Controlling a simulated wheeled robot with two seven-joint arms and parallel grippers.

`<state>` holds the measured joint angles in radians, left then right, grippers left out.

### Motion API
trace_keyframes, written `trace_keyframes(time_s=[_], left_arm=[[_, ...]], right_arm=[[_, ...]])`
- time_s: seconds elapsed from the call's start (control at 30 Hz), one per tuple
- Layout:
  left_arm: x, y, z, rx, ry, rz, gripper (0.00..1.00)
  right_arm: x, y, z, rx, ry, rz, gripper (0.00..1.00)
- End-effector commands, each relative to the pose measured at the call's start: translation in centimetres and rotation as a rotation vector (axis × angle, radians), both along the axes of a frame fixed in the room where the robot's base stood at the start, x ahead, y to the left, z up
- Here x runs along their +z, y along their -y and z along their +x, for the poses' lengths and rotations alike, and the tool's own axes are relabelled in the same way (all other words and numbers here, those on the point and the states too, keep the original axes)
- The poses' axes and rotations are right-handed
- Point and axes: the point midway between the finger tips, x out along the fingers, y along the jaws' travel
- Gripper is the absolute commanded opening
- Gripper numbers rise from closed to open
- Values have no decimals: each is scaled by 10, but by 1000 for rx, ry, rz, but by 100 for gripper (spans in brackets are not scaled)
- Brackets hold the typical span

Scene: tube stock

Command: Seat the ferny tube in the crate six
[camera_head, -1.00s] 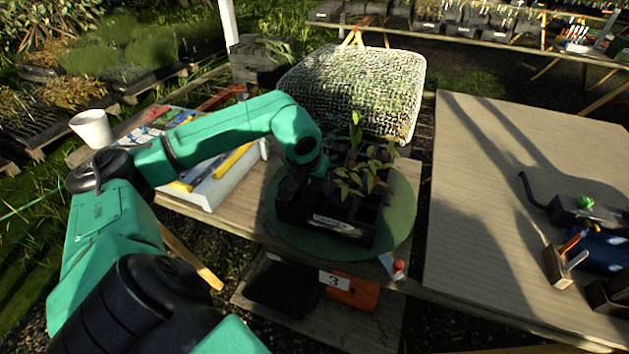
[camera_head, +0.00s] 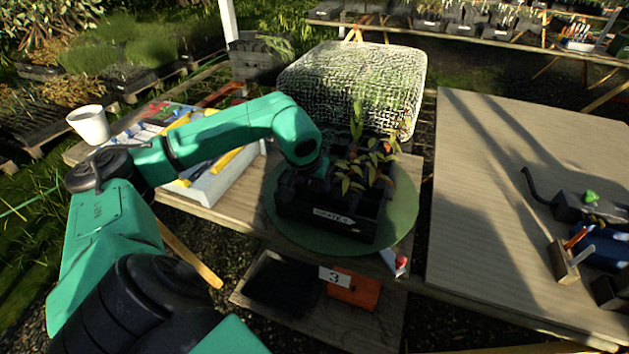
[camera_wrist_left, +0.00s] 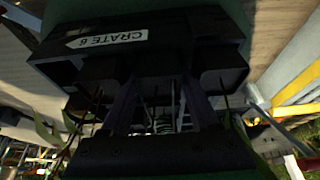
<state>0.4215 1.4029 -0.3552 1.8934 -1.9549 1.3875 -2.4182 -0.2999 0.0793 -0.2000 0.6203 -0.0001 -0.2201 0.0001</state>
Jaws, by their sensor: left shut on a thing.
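Crate six (camera_head: 355,228) is a black, celled crate on a round green mat; its label reads CRATE 6 in the left wrist view (camera_wrist_left: 112,38). Several leafy plants (camera_head: 356,175) stand in it, some with reddish leaves. My left gripper (camera_head: 308,180) is low at the crate's left part. In the wrist view its two fingers (camera_wrist_left: 162,90) reach down to the cells, shut on a dark thing that seems to be a tube. Shadow and the fingers hide most of it. I cannot tell which plant is the ferny one. My right gripper is not in view.
A shallow tray of tools (camera_head: 215,180) and a white cup (camera_head: 89,124) are to the left. A mesh-covered hump (camera_head: 352,82) stands behind the crate. A broad wooden table (camera_head: 490,190) is at the right, its left part clear. An orange box (camera_head: 352,288) is below.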

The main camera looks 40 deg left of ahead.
Motion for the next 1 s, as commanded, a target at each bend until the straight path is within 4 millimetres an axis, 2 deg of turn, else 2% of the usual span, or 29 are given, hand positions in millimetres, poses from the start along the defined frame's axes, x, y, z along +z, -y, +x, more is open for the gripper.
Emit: trace_keyframes(time_s=[0.27,0.3,0.37,0.4,0.67,0.77,0.87,1.0], left_arm=[[-4,0,-2,0,-8,-1,0],[-5,0,-2,0,-8,-1,66],[-5,1,-2,0,-10,-1,88],[-5,1,-2,0,-10,-1,97],[-7,1,-3,-2,-14,-2,97],[0,2,-5,-3,-13,0,97],[18,3,-11,-1,-7,3,97],[57,8,-26,0,0,5,97]], right_arm=[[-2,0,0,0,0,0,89],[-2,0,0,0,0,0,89],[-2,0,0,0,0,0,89],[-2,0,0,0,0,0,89],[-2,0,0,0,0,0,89],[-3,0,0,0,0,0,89],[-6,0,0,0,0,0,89],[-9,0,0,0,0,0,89]])
